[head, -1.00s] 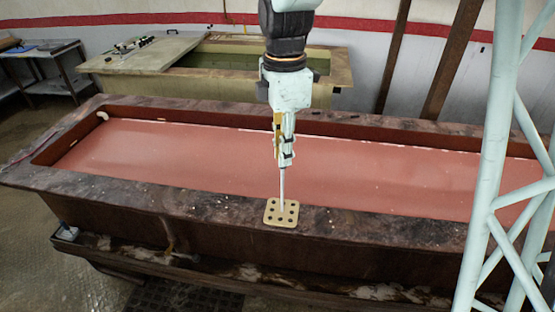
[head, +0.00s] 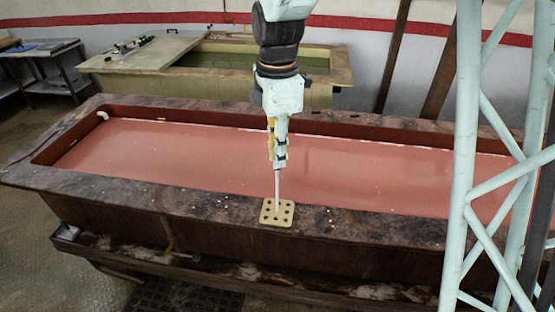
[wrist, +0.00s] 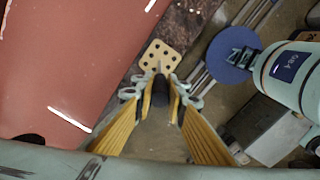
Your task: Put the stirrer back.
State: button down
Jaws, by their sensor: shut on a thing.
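The stirrer is a thin pale rod (head: 278,187), held upright in my gripper (head: 279,160), which is shut on it. In the wrist view its dark top (wrist: 160,92) sits between the yellow-sided fingers of my gripper (wrist: 160,97). The holder, a small tan plate with several holes (head: 267,219), lies on the near rim of the red tank. It also shows in the wrist view (wrist: 152,52). The rod's lower end meets the plate's outline near its middle. I cannot tell whether it is in a hole or just above.
The long tank (head: 130,192) holds reddish liquid (head: 180,155). Behind it stands a tan tank (head: 115,88) with a partial cover. A side table (head: 45,60) is at far left. A pale lattice tower (head: 465,150) rises at right. The near rim is mostly clear around the plate.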

jog(key=shift+f, duration=0.9)
jog(key=c, duration=2.6)
grip_release()
jog(key=shift+r+p, duration=0.35)
jog(key=shift+r, duration=5.8)
